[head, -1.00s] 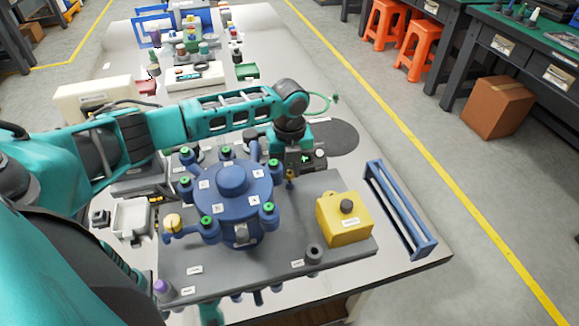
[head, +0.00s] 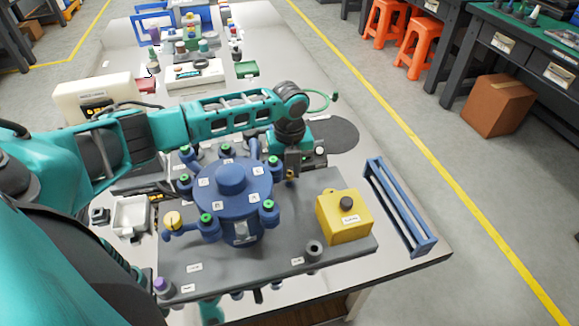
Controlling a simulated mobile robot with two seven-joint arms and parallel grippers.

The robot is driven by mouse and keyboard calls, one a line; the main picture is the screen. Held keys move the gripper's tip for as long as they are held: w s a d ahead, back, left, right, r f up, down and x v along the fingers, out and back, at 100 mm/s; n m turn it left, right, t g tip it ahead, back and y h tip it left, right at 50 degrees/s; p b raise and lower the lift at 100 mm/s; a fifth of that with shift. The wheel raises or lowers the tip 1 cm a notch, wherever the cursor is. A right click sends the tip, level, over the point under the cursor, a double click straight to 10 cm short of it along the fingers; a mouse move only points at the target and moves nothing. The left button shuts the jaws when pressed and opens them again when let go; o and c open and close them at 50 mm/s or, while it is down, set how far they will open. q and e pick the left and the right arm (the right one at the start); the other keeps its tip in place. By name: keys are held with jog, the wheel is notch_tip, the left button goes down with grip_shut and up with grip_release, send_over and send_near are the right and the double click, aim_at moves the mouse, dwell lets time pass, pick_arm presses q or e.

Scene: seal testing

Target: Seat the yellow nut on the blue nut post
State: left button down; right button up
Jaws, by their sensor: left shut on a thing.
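A blue round housing (head: 229,205) stands on a dark grey plate, ringed by blue posts. Several posts carry green nuts, one of them at the front right (head: 268,205). My left gripper (head: 291,174) points down just right of the housing's back right side. It is shut on a small brownish-yellow thing between its fingers, likely the yellow nut, mostly hidden by the fingers. Whether it touches any post cannot be told. My right gripper is not in view.
A yellow box with a black button (head: 343,218) stands right of the housing. A blue rack (head: 402,208) lies at the table's right edge. A grey socket (head: 314,248) and a purple-topped post (head: 161,286) are at the plate's front. A white tray (head: 131,216) is at left.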

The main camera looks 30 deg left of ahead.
pick_arm(q)
jog(key=shift+f, duration=0.35)
dwell(0.3)
jog(key=c, duration=0.9)
grip_release()
notch_tip(320, 180, up, 4)
jog(key=p, duration=0.3)
jog(key=shift+f+p, duration=0.1)
jog(key=shift+p, duration=0.3)
jog(key=shift+r, duration=0.2)
notch_tip(320, 180, up, 5)
jog(key=shift+f, duration=0.1)
